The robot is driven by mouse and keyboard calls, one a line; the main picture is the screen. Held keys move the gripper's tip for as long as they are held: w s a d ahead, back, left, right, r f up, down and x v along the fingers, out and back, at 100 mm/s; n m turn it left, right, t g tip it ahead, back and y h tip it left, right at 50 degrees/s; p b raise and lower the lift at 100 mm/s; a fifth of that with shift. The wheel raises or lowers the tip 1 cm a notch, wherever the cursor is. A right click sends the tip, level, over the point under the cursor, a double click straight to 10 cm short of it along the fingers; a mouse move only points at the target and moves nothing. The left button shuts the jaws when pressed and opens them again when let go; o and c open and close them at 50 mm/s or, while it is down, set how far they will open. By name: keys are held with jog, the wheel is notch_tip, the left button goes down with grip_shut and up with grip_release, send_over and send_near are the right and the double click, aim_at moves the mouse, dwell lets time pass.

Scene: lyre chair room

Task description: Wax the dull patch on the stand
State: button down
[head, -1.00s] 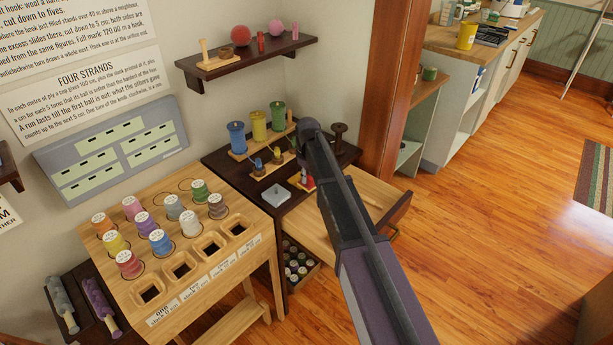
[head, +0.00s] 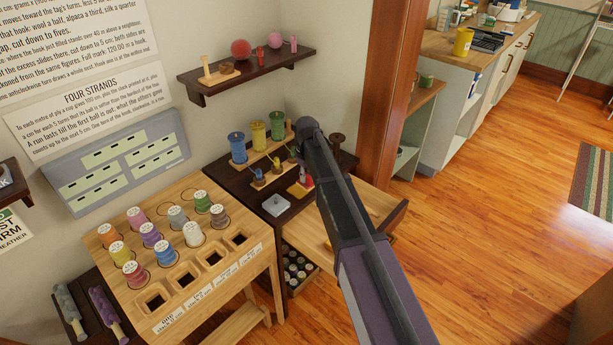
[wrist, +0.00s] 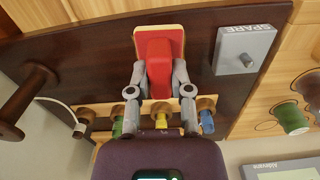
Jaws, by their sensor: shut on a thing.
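My gripper (wrist: 158,85) is shut on a red block (wrist: 160,60) with a thin tan pad on its far side. The red block shows small in the head view (head: 306,180), mostly behind my arm. It is over the dark stand (wrist: 95,50), which also shows in the head view (head: 247,181). I cannot tell whether the pad touches the stand's top. No dull patch can be made out; the block and my gripper hide part of the surface.
A grey square lid marked SPARE (wrist: 243,50) lies beside the block. Small pegged spools on a wooden strip (wrist: 100,112), large spools (head: 257,134) and a dark spool (wrist: 22,100) stand close by. An open drawer (head: 300,236) juts out below. Open floor lies right.

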jog(key=shift+r, duration=0.45)
jog(key=shift+r+p, duration=1.5)
jog(key=shift+p, duration=0.2)
